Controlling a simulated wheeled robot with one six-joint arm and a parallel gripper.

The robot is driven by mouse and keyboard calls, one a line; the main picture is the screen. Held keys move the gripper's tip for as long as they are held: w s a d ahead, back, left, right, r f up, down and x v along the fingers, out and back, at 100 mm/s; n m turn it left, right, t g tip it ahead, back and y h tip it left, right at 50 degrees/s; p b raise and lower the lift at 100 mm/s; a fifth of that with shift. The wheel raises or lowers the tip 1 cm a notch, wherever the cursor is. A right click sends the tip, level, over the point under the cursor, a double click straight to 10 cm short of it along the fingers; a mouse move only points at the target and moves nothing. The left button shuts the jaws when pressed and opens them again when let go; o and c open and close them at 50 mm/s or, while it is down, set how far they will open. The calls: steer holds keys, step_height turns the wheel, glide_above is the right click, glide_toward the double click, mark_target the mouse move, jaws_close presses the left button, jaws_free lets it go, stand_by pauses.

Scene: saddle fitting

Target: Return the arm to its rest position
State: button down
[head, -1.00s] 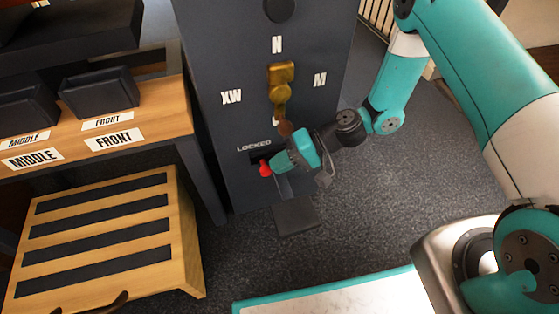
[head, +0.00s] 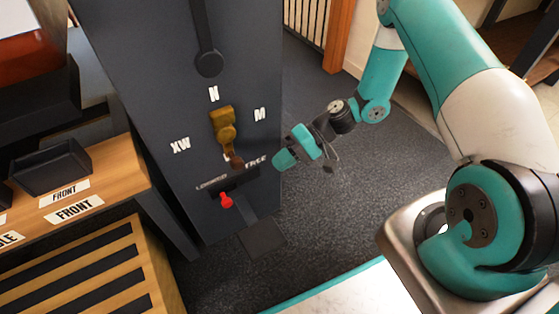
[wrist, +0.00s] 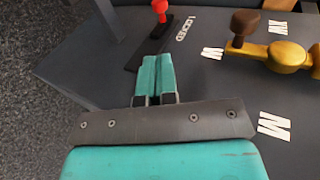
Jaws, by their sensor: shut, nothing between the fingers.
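My gripper (head: 284,160) is shut and empty, held just to the right of the dark cabinet in the head view. In the wrist view my gripper's fingers (wrist: 155,80) are together in front of the cabinet's dark face. The red-knobbed lever (head: 226,200) sits at the LOCKED end of its slot, below and left of my gripper. The red knob also shows at the top of the wrist view (wrist: 159,8). My gripper is apart from the lever and from the brass crank (head: 226,130). My arm reaches in from the upper right.
The dark cabinet (head: 140,90) bears the letters N, M and XW. A wooden bench (head: 110,185) with FRONT labels and a slatted wooden step (head: 100,270) stand left. A white table with a teal edge (head: 350,295) is at the bottom. Carpet (head: 330,210) right of the cabinet is clear.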

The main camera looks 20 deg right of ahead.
steer(key=s+a+r+n+g+h+p, duration=0.1)
steer(key=s+a+r+n+h, duration=0.15)
steer(key=r, duration=0.75)
steer(key=s+a+r+n+g+h+p, duration=0.1)
steer(key=s+a+r+n+h+p, duration=0.15)
steer(key=r, duration=0.85)
steer(key=s+d+r+n+t+h+p, duration=0.1)
steer(key=s+r+t+h+p, duration=0.2)
steer(key=s+r, duration=1.1)
step_height(320, 180, up, 37)
steer(key=p, duration=3.6)
steer(key=shift+w, duration=0.4)
